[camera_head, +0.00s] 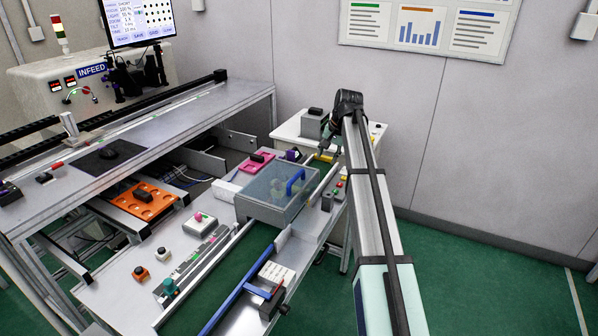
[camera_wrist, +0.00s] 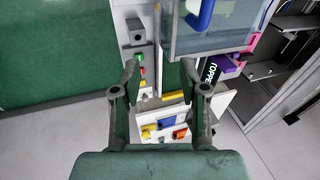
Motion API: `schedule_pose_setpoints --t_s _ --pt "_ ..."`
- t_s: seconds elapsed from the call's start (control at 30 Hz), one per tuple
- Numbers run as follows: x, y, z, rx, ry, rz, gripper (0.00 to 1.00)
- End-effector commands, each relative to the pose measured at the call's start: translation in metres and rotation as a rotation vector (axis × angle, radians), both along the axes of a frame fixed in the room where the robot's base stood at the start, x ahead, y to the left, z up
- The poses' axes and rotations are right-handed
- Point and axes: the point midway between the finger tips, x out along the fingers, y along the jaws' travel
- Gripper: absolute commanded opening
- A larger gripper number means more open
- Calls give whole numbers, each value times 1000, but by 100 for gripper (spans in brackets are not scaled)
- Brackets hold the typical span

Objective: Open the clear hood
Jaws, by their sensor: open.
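The clear hood (camera_head: 273,186) is a see-through grey cover on a box on the bench, and it looks shut. Its blue handle (camera_head: 295,181) stands on the side nearer my arm. In the wrist view, part of the hood (camera_wrist: 225,38) shows at the top, with the blue handle (camera_wrist: 203,14) cut by the top edge. My gripper (camera_wrist: 159,78) is open and empty, its fingers apart from the handle, which lies ahead and to the right in that view. In the head view my gripper is small and dark beyond the hood, its fingers hard to make out.
A button panel (camera_head: 335,192) stands beside the hood. A pink part (camera_head: 257,162) lies behind it, and an orange tray (camera_head: 143,201) lies to the left. A white table (camera_head: 290,128) with coloured blocks (camera_wrist: 165,130) is near my gripper. A blue rail (camera_head: 236,292) runs in front.

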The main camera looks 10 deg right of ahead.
Motion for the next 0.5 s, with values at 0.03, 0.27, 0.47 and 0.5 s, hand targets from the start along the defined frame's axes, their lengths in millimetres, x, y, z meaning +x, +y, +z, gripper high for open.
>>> schedule_pose_setpoints --t_s 0.03,0.27,0.47,0.5 --pt "3 25 33 1 29 4 43" --pt "-13 83 97 -5 136 -16 43" --pt "-16 91 94 -7 155 -22 43" --pt "-16 92 89 -7 155 -22 43"
